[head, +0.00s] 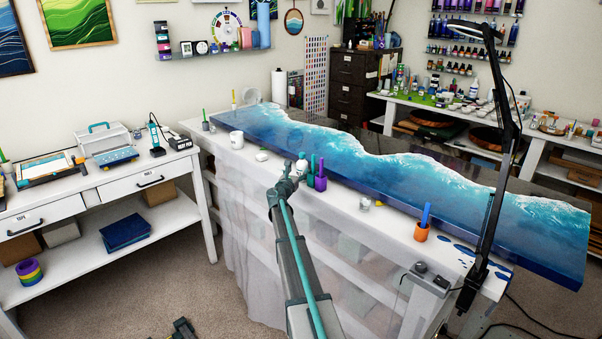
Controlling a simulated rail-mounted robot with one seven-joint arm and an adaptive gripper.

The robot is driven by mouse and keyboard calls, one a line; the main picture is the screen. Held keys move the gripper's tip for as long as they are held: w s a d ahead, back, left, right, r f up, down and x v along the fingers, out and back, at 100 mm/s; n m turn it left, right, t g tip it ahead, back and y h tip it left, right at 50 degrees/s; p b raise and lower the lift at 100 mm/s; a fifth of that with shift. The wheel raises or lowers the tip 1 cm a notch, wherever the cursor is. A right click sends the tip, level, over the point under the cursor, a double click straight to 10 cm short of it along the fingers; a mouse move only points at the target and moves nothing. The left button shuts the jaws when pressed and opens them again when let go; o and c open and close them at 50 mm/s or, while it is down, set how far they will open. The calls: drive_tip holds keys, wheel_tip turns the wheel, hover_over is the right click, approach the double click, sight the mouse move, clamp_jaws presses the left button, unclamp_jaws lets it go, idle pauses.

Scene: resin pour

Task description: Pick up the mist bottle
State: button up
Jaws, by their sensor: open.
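My gripper (291,174) is at the far end of my arm, over the front edge of the long table. Its jaws are open but small and partly hidden by the wrist. Just right of it stands a purple cup (321,183) with green and purple sticks. Small pale items (262,156) lie to its left. I cannot clearly pick out the mist bottle; a part of it may be hidden behind my gripper. A white bottle (474,87) on the back right counter is too small to identify.
A blue wave resin slab (385,172) covers most of the long table. A white mug (237,139) stands left on its front strip, an orange cup (421,232) with blue sticks to the right. A black lamp arm (505,150) rises at the right.

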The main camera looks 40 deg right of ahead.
sight(300, 166)
drive_tip(key=p+x, duration=0.2)
drive_tip(key=x, duration=0.4)
drive_tip(key=shift+w+d+r, duration=0.1)
drive_tip(key=shift+w+r, duration=0.05)
drive_tip(key=shift+w, duration=0.05)
drive_tip(key=shift+w+d, duration=0.15)
drive_tip(key=shift+d, duration=0.1)
drive_tip(key=shift+c, duration=0.2)
drive_tip(key=c, duration=1.1)
clamp_jaws()
